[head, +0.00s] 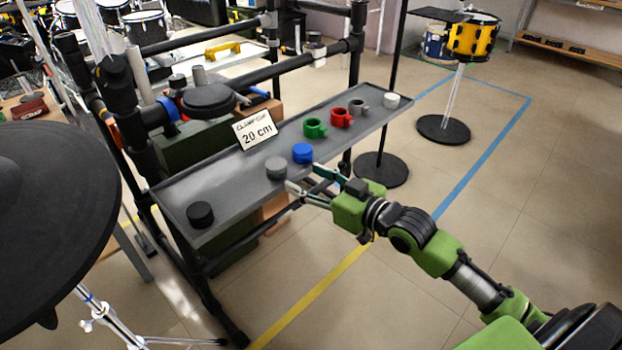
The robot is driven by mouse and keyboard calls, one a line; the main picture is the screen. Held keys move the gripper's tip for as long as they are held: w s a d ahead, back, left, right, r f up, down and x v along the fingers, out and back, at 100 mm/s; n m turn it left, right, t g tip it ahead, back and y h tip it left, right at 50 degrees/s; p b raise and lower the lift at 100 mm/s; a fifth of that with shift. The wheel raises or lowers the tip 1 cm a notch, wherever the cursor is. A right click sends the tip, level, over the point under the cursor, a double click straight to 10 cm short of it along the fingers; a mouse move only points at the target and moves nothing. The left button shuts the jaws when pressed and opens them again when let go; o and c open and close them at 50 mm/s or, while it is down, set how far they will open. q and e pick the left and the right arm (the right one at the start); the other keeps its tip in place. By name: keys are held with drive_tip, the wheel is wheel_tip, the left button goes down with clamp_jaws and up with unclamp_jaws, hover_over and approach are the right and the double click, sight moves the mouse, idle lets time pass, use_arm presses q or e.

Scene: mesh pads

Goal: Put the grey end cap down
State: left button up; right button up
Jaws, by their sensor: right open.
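The grey end cap (276,168) stands on the long grey tray (236,193), between a black cap and a blue cap. My right gripper (302,177) reaches in from the right at the tray's front edge. Its two fingers are spread and nothing is between them. One fingertip is close to the right of the grey cap; I cannot tell if it touches. The other fingertip is near the blue cap (303,153). My left gripper is not in view.
The black cap (200,214) stands at the tray's near end. Green (315,128), red (341,117) and grey (358,107) clamps and a pale cap (391,101) line the far half. A "20 cm" card (254,129) stands at the back edge. A large black pad (55,215) fills the left.

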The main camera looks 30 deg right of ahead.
drive_tip(key=s+a+f+m+g+h, duration=0.1)
drive_tip(key=s+f+g+h, duration=0.15)
drive_tip(key=s+f, duration=0.45)
drive_tip(key=s+a+f+g+h, duration=0.1)
drive_tip(key=s+a+f+g, duration=0.15)
drive_tip(key=f, duration=0.95)
drive_tip(key=s+f+g+h, duration=0.1)
drive_tip(key=s+f+g, duration=0.2)
drive_tip(key=s+f, duration=0.3)
drive_tip(key=s+a+f+m+g+h, duration=0.1)
drive_tip(key=s+f+g, duration=0.3)
drive_tip(key=s, duration=0.9)
wheel_tip(320, 180, down, 2)
drive_tip(key=shift+s+a, duration=0.2)
drive_tip(key=shift+s, duration=0.05)
